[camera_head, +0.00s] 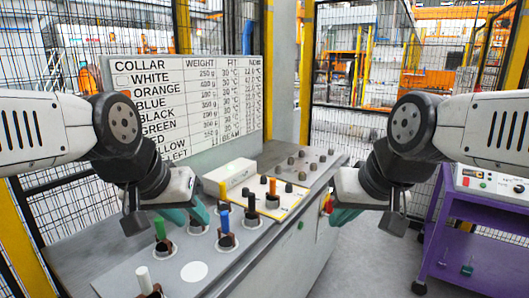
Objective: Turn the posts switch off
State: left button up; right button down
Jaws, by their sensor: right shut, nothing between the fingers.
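No switch label for the posts is readable. A white control box (490,184) with a red button, a green button and a dark knob (518,188) stands on the purple table at the right; I cannot tell if it holds the posts switch. My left gripper (188,215) has teal fingers that look apart, above the grey bench near the green post. My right gripper (343,214) is shut and empty at the bench's right side, away from the control box. A small red and yellow part (327,204) shows beside it, partly hidden.
The grey bench (120,270) carries posts with white, green (160,228), blue (224,218) and orange (272,186) tops, a white block (229,176) and several dark knobs. A collar chart (185,105) stands behind. The purple table (455,240) is at right; floor between is clear.

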aim_at(328, 207)
jog(key=z, duration=0.6)
jog(key=i+l+u, duration=0.15)
jog(key=i+l, duration=0.2)
jog(key=i+l+u, duration=0.2)
jog(key=i+l, duration=0.2)
jog(key=i+l+u, duration=0.15)
jog(key=i+l, duration=0.15)
jog(key=l, duration=0.2)
jog(key=i+l+u, duration=0.15)
jog(key=i+l, duration=0.15)
jog(key=l, duration=0.2)
